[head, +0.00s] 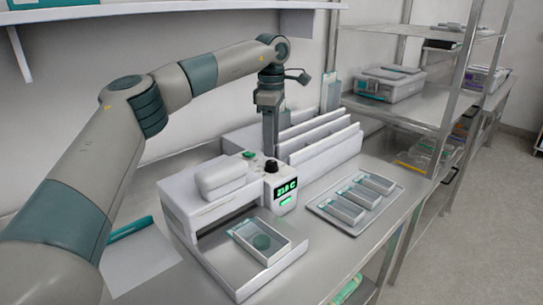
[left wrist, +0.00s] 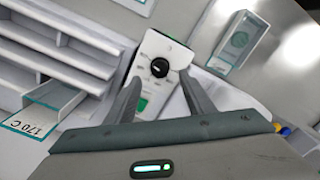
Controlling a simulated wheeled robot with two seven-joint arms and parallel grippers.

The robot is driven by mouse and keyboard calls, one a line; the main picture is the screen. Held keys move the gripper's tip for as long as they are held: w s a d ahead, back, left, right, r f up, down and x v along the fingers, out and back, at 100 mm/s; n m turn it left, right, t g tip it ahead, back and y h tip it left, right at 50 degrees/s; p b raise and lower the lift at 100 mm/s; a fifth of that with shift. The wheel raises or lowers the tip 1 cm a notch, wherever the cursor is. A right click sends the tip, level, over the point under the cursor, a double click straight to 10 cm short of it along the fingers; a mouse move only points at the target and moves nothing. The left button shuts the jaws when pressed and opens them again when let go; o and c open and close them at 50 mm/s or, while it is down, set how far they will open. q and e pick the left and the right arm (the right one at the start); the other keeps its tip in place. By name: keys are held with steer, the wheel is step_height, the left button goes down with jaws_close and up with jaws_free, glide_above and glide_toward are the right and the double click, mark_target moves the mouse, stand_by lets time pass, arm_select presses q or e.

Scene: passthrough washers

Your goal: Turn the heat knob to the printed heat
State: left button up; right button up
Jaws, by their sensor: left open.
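The heat knob (head: 271,166) is a small black knob on top of the white machine's control box. In the left wrist view the knob (left wrist: 159,67) sits on a white dial plate with dark printed marks, its white pointer mark toward the fingers' far side, too small to read. My left gripper (head: 270,145) points down just above the knob. Its open fingers (left wrist: 160,80) stand on either side of the knob, apart from it. A printed label (left wrist: 28,130) reading "170 C" shows on a teal-edged packet. The machine's green display (head: 286,190) is blurred. My right gripper is out of view.
A clear tray (head: 262,243) lies at the machine's front. A metal tray (head: 345,222) with several small boxes stands to the right. White upright dividers (head: 320,140) stand behind. A paper sheet (head: 140,262) lies at the left, and a metal rack (head: 455,90) stands at the right.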

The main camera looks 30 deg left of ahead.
mark_target(271, 162)
arm_select(q)
step_height(271, 162, down, 4)
steer(key=shift+p, duration=0.3)
steer(key=shift+f, duration=0.75)
steer(key=c, duration=1)
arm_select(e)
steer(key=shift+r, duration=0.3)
